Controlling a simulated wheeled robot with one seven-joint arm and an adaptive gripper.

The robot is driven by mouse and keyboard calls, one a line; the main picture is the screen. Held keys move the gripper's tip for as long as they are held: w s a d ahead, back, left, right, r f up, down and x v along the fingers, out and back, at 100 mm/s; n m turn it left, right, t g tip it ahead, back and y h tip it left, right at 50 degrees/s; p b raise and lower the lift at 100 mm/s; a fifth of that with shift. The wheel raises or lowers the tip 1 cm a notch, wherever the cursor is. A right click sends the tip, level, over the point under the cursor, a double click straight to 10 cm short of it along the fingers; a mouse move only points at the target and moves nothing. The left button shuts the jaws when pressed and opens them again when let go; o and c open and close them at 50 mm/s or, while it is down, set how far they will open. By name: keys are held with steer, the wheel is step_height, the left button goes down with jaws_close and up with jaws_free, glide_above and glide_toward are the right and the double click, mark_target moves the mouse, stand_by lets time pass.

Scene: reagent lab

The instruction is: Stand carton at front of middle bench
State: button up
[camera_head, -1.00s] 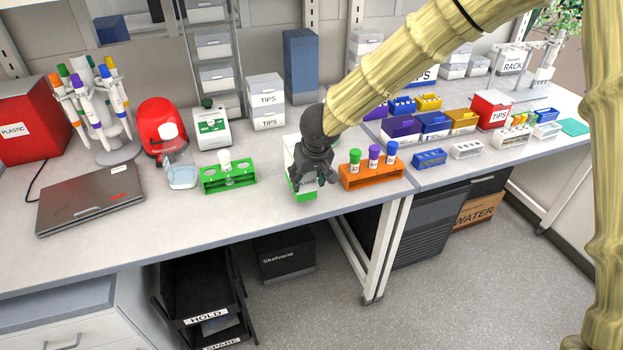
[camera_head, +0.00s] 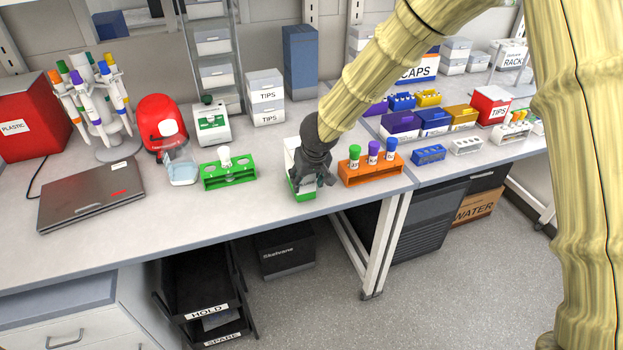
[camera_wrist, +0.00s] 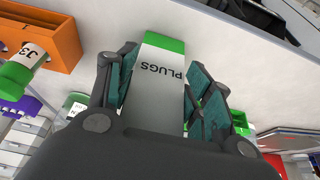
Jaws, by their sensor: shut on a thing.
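The carton (camera_head: 294,179) is white with green ends. It stands upright on the bench (camera_head: 224,223) near the front edge, between the green tube rack and the orange tube rack. In the wrist view the carton (camera_wrist: 157,88) shows the label PLUGS and sits between both fingers. My gripper (camera_head: 312,178) is shut on the carton from above and partly hides it in the head view. In the wrist view my gripper (camera_wrist: 160,95) has one finger on each side of it. Whether its base fully touches the bench is hard to tell.
The green rack (camera_head: 229,176) with one tube stands to the left. The orange rack (camera_head: 371,172) with three tubes stands close on the right. A laptop (camera_head: 92,195) lies farther left. The bench front between laptop and carton is clear.

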steer(key=o, duration=1.3)
steer(key=v, duration=1.2)
steer(key=shift+r, duration=0.1)
